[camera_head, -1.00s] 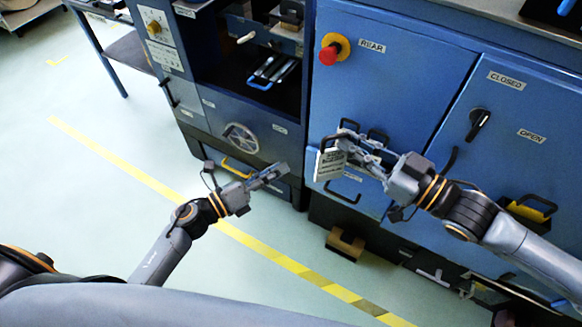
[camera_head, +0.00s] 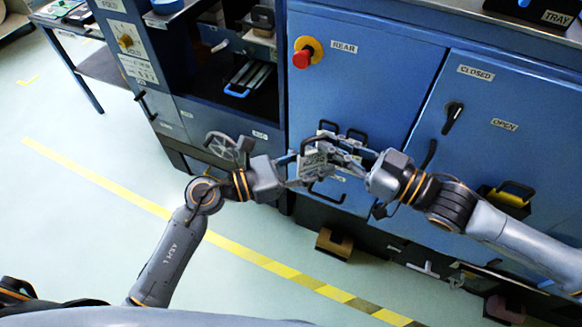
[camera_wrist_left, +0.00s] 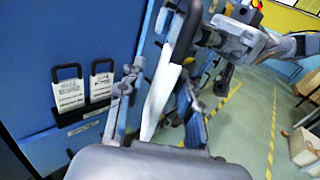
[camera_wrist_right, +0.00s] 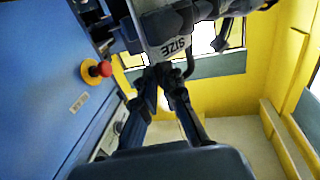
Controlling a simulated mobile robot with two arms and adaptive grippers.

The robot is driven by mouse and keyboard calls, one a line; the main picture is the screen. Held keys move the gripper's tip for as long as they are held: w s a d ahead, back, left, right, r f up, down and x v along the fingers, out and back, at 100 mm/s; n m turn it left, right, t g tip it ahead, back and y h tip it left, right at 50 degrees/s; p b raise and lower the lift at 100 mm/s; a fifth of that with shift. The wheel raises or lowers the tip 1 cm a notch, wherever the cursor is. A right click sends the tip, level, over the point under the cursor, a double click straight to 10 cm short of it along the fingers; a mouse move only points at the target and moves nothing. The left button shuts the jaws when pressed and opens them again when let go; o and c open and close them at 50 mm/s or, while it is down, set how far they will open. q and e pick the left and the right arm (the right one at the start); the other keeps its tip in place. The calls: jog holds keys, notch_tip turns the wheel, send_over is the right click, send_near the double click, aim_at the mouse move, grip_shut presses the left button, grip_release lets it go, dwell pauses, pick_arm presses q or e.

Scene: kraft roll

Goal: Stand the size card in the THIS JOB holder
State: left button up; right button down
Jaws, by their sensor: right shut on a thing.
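The size card (camera_head: 313,163) is a pale card with a black handle, held in front of the blue cabinet. In the right wrist view its face (camera_wrist_right: 178,38) reads SIZE. My right gripper (camera_head: 338,155) is shut on it from the right. My left gripper (camera_head: 296,170) has come in from the left, and its fingers stand open on either side of the card. The left wrist view shows the card (camera_wrist_left: 160,95) nearly edge-on between those fingers. Whether they touch it I cannot tell. No THIS JOB label is legible.
Two other cards, a left one (camera_wrist_left: 68,93) and a right one (camera_wrist_left: 101,86), stand in a dark rack on the blue panel. A red stop button (camera_head: 302,58), a handwheel (camera_head: 224,146) and a black rotary handle (camera_head: 453,113) are nearby. A brown block (camera_head: 334,243) lies below.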

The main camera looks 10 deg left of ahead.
aim_at(327, 160)
pick_arm(q)
jog(key=shift+x, duration=1.6)
grip_shut()
pick_arm(e)
jog(key=c, duration=1.4)
grip_release()
